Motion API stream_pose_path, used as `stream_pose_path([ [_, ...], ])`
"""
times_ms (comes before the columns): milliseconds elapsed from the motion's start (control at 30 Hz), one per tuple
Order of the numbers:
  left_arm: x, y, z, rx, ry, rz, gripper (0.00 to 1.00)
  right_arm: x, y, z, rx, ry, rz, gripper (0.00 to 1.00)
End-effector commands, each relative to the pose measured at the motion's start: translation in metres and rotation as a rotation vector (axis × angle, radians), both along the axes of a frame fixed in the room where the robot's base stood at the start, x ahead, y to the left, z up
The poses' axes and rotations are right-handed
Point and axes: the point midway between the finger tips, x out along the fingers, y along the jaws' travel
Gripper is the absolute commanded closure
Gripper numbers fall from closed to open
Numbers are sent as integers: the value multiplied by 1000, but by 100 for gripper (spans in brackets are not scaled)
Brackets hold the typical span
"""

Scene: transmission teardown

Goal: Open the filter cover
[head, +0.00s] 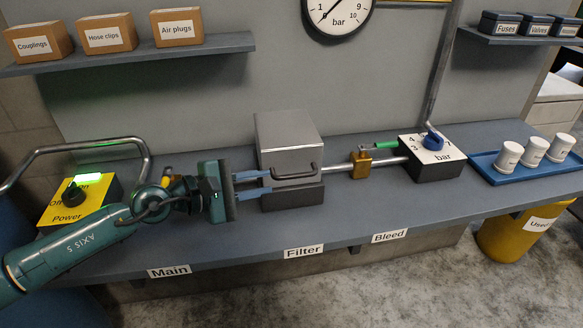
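The filter unit is a grey metal box above the Filter label, with a lighter cover (287,135) sitting on a dark base (293,200). The cover looks closed. A dark bar handle (315,173) is on its front. My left gripper (268,182) is at the left front of the box, pointing right. Its two blue fingers are apart with nothing visible between them. The fingertips are beside or in front of the box's lower left corner; I cannot tell whether they touch it. The handle is to the right of the fingertips. My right gripper is not in view.
A pipe runs right from the box through a brass valve (361,165) with a green lever (381,145) to a regulator box (431,160) with a blue knob. A blue tray (509,180) holds white canisters. A yellow power box (80,200) stands left. Shelves hang above.

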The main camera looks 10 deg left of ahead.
Motion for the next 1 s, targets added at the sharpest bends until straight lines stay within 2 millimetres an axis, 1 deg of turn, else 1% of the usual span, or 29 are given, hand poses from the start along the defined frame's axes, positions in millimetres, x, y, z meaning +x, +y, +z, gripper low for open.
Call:
stream_pose_path([
  [33,7,-10,3,-6,0,-1,80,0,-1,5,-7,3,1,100],
  [200,28,-36,-7,-6,1,0,80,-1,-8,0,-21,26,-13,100],
  [300,36,-48,-11,-6,1,0,80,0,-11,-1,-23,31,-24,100],
  [400,42,-55,-14,-6,2,1,80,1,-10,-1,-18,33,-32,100],
  [567,47,-60,-16,-4,1,1,80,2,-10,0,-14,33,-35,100],
  [800,47,-61,-17,-4,1,1,80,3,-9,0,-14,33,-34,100],
  [867,47,-61,-17,-4,2,1,84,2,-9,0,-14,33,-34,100],
  [1000,47,-61,-17,-4,2,1,96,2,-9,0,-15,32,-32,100],
])
